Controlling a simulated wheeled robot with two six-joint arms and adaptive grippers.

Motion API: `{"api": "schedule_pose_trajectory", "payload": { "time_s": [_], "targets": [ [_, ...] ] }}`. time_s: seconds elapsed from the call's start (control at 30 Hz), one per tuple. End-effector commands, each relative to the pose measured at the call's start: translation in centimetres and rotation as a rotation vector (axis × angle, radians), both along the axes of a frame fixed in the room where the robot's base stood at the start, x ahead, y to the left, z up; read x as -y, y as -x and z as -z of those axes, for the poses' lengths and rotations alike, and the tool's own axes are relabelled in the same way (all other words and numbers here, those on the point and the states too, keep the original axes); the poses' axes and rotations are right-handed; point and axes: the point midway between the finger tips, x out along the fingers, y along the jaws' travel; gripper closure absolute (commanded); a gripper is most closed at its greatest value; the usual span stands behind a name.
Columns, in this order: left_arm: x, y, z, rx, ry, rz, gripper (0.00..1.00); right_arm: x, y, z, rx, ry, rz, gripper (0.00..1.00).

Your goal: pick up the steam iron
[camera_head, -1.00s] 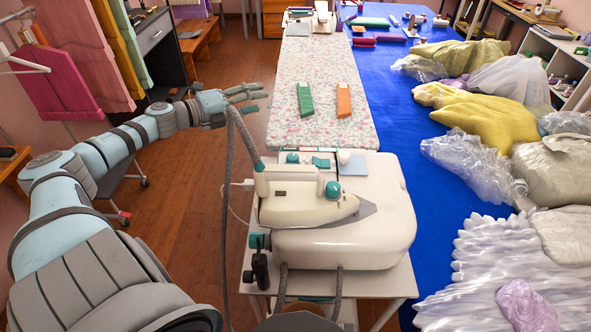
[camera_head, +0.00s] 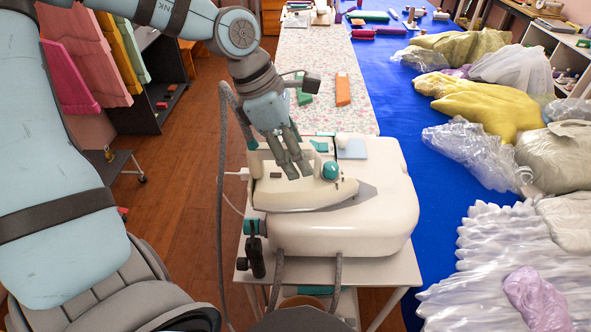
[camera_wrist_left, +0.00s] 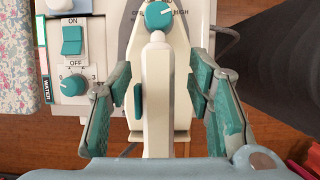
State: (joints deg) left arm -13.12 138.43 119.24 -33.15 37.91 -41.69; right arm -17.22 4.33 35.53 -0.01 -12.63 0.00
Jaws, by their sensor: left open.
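The steam iron (camera_head: 310,189) is cream-white with a teal dial and a grey pointed soleplate. It rests on top of the white steam station (camera_head: 350,232). My left gripper (camera_head: 299,172) points down over the iron's handle in the head view and hides part of it. In the left wrist view the iron's white handle (camera_wrist_left: 157,95) lies between the two open teal-padded fingers of my left gripper (camera_wrist_left: 161,103), with a gap on each side. The iron's teal dial (camera_wrist_left: 159,15) shows beyond the handle. My right gripper is out of view.
The station's ON/OFF switch (camera_wrist_left: 72,40) and knob sit beside the iron. A grey hose (camera_head: 222,200) hangs at the left. Behind is a floral ironing board (camera_head: 352,117) with green and orange items. Bagged garments (camera_head: 480,105) lie on the blue cloth at right.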

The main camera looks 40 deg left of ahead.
Motion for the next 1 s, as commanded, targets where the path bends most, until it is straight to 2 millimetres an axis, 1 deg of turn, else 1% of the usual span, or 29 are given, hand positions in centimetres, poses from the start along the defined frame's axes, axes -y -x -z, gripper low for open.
{"api": "schedule_pose_trajectory", "payload": {
  "time_s": [0.03, 0.1, 0.2, 0.33, 0.37, 0.63, 1.0],
  "targets": [
    [0.3, -0.2, 0.9, -0.006, -0.002, 0.0, 0.53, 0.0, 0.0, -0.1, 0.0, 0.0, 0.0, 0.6],
    [0.7, -0.4, 1.9, -0.004, 0.0, 0.0, 0.53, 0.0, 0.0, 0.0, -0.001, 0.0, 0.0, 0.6],
    [0.8, -0.6, 2.4, -0.001, 0.001, -0.001, 0.53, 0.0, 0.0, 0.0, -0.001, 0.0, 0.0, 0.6],
    [0.8, -0.6, 2.3, 0.0, 0.001, -0.001, 0.53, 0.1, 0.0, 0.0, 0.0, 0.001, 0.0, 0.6],
    [0.8, -0.6, 2.3, 0.0, 0.001, -0.001, 0.57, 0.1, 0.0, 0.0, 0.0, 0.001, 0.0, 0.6],
    [0.8, -0.6, 2.3, 0.001, 0.002, -0.001, 1.0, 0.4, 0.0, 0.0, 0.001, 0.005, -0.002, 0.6],
    [0.8, -0.7, 2.2, 0.003, 0.001, -0.002, 1.0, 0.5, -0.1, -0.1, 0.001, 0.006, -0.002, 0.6]
  ]
}}
